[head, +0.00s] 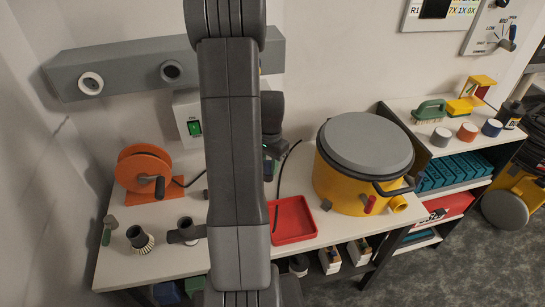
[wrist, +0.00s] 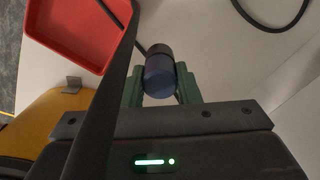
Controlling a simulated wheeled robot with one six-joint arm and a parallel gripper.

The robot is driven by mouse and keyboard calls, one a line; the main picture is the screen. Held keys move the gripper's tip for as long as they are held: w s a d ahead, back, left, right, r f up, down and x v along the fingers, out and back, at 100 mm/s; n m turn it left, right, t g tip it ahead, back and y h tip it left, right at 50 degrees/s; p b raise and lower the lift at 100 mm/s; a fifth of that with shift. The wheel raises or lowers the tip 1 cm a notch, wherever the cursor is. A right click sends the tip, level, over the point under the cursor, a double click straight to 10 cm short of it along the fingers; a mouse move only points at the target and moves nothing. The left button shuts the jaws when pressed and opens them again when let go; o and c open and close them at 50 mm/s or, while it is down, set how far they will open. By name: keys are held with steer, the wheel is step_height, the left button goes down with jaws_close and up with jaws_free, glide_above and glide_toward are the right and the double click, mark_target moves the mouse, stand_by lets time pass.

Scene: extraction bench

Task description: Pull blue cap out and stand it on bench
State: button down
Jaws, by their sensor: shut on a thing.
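My gripper (wrist: 159,72) is shut on a blue cap (wrist: 159,82), a short dark-blue cylinder with a black end, between its two green fingers in the wrist view. In the head view my arm hides much of the gripper; its green part (head: 269,152) shows just right of the arm, above the back of the bench. The white bench (head: 330,228) also shows in the wrist view (wrist: 225,55). I cannot tell whether the cap touches the bench or anything beyond its black end.
A red tray (head: 292,222) with a dark rod lies on the bench, left of a yellow drum (head: 338,186). An orange reel (head: 143,174) stands at left, with brushes (head: 140,240) in front. A grey wall bar (head: 130,70) has two round ports. A black cable curves nearby (wrist: 270,22).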

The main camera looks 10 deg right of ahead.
steer(key=shift+n+t+h, duration=0.3)
steer(key=shift+n, duration=0.2)
steer(key=shift+w+d+f+b, duration=0.4)
steer(key=shift+f+b, duration=0.5)
steer(key=shift+f, duration=0.2)
steer(key=shift+w+d+f+b, duration=0.4)
steer(key=shift+f+b, duration=0.45)
steer(key=shift+f, duration=0.25)
steer(key=shift+w+d+f+b, duration=0.4)
steer(key=shift+f+b, duration=0.5)
steer(key=shift+f, duration=0.2)
steer(key=shift+f, duration=0.35)
steer(key=c, duration=1)
jaws_free()
steer(key=shift+r, duration=0.1)
step_height(320, 180, up, 8)
steer(key=shift+f, duration=0.25)
steer(key=shift+f, duration=0.1)
